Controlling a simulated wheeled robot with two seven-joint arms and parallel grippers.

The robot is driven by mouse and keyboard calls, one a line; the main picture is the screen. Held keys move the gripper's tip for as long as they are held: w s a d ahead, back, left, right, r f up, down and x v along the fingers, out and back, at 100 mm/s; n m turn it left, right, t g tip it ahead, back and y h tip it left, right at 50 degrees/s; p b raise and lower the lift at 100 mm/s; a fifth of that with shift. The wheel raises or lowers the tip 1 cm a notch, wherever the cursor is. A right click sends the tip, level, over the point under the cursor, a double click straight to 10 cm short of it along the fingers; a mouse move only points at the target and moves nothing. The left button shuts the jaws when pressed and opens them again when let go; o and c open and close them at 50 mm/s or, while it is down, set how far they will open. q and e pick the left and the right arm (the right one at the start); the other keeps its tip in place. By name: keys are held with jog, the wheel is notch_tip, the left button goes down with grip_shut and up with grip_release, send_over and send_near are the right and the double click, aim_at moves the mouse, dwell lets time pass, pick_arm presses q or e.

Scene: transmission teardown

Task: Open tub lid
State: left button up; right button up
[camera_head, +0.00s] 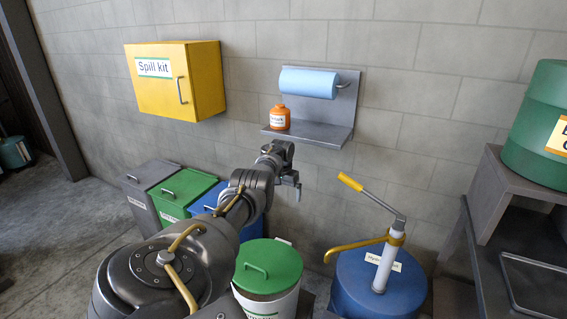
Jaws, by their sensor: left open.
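A white tub (266,306) stands at the lower middle, its base cut off by the picture edge. A round green lid (275,268) with a green bar handle sits on top of it and covers its mouth. My left arm comes in from the lower left and passes beside the tub, hiding its left side. My left gripper (294,184) is beyond and above the tub, below the wall shelf. It is open, apart from the lid, and nothing shows in it. My right gripper is out of view.
A blue drum (372,291) with a yellow-handled pump stands right of the tub. Grey, green and blue lidded bins (180,192) stand behind my arm. A wall shelf (325,134) holds an orange bottle. A metal stand (489,205) bears a green drum at the right.

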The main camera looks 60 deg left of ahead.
pick_arm(q)
notch_tip(320, 180, up, 8)
jog(key=shift+s+d+f+p, duration=0.15)
jog(key=shift+s+f+p, duration=0.1)
jog(key=shift+s+p, duration=0.2)
jog(key=shift+f, duration=0.1)
